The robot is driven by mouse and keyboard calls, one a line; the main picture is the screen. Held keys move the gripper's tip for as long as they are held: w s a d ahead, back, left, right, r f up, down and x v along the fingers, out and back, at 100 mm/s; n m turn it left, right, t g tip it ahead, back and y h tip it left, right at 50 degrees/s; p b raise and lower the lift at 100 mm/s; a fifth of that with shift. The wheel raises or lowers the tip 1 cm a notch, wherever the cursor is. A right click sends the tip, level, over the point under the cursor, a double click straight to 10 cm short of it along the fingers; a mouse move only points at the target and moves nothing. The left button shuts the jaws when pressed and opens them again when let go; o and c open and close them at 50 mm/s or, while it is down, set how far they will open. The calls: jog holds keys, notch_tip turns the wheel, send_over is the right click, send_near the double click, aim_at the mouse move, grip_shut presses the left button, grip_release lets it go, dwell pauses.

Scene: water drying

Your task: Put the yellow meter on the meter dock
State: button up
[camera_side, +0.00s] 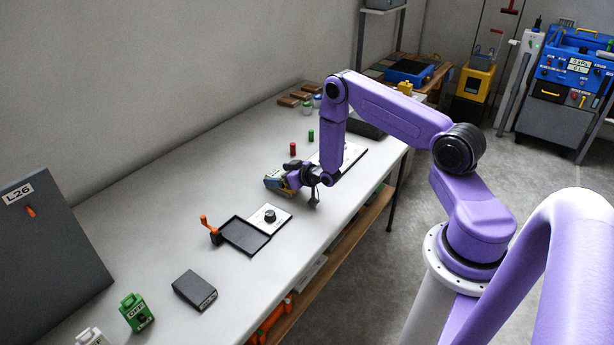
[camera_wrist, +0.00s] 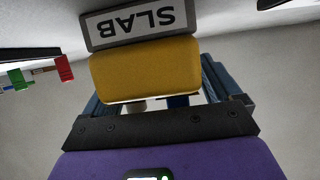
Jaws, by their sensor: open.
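The yellow meter (camera_wrist: 145,70) fills the middle of the wrist view, with an upside-down grey "SLAB" label (camera_wrist: 131,23) at its far end. It lies between the blue fingers of my gripper (camera_wrist: 160,88), which is open; contact with the fingers cannot be told. In the side view my gripper (camera_side: 281,184) is low over the table, beyond a shallow dark tray (camera_side: 245,236), and largely hides the meter. The tray adjoins a white plate with a black knob (camera_side: 270,216). No label marks this as the meter dock, so I cannot be sure it is.
An orange-handled lever (camera_side: 208,227) stands at the tray's left. A black box (camera_side: 195,290) and a green block (camera_side: 136,312) lie nearer. Red (camera_side: 293,149) and green (camera_side: 310,135) cylinders stand behind my gripper. A large dark panel (camera_side: 45,245) leans at left.

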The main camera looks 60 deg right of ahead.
jog(key=v, duration=1.6)
jog(key=s+a+r+n+g+y, duration=0.15)
jog(key=a+r+n+g, duration=0.25)
jog(key=a, duration=0.6)
jog(key=s+a+r+n+g+y, duration=0.1)
jog(key=a+r+n+g+y, duration=0.2)
jog(key=a, duration=0.7)
jog(key=s+a+r+n+g+h, duration=0.1)
jog(key=s+a+r+g, duration=0.1)
jog(key=s+r, duration=0.3)
jog(key=s+a+r+n+g+h, duration=0.1)
jog(key=s+a+r+n+g, duration=0.15)
jog(key=s, duration=0.35)
jog(key=s+d+r+n+g+h, duration=0.1)
jog(key=s+r, duration=0.2)
jog(key=s, duration=0.3)
jog(key=s+d+r+n+g+h, duration=0.1)
jog(key=s+d+r, duration=0.1)
jog(key=s, duration=0.5)
jog(key=shift+r, duration=0.5)
jog(key=shift+w, duration=0.1)
